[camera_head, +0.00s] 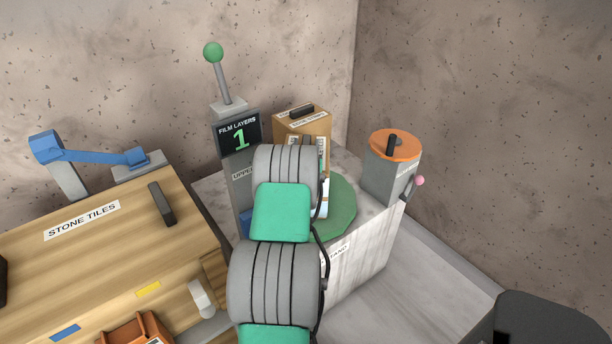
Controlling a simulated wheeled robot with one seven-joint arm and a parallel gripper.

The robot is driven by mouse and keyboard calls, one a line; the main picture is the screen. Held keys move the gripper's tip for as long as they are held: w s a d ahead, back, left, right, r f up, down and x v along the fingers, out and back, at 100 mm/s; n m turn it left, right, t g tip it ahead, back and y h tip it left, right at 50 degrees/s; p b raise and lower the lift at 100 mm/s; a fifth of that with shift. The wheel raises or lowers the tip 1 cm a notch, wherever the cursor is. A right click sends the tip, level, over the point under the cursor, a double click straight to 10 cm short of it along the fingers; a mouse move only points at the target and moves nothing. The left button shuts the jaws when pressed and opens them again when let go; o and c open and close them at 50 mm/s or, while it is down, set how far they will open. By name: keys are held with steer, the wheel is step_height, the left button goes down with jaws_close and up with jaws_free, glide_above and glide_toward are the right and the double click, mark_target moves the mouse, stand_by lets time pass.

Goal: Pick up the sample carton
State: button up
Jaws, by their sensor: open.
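A tan box (318,128) with a dark handle and small labels on top stands at the back of the stone stand (365,250). It looks like a carton, but I cannot read its labels well enough to tell if it is the sample carton. My grey and green arm covers its lower left part. A green round plate (342,205) lies on the stand in front of it, partly behind my arm. A small white and blue patch shows at the arm's right edge, and I cannot tell what it is. My gripper is hidden behind my arm.
A grey post with a "FILM LAYERS 1" display (239,138) and green-knobbed lever (213,53) stands left of the box. An orange-topped grey canister (392,175) stands right. A wooden "STONE TILES" chest (110,245) and blue-armed device (95,157) are at left.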

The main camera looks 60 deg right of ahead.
steer(key=shift+c, duration=0.4)
jaws_close()
stand_by(0.8)
steer(key=shift+r, duration=0.2)
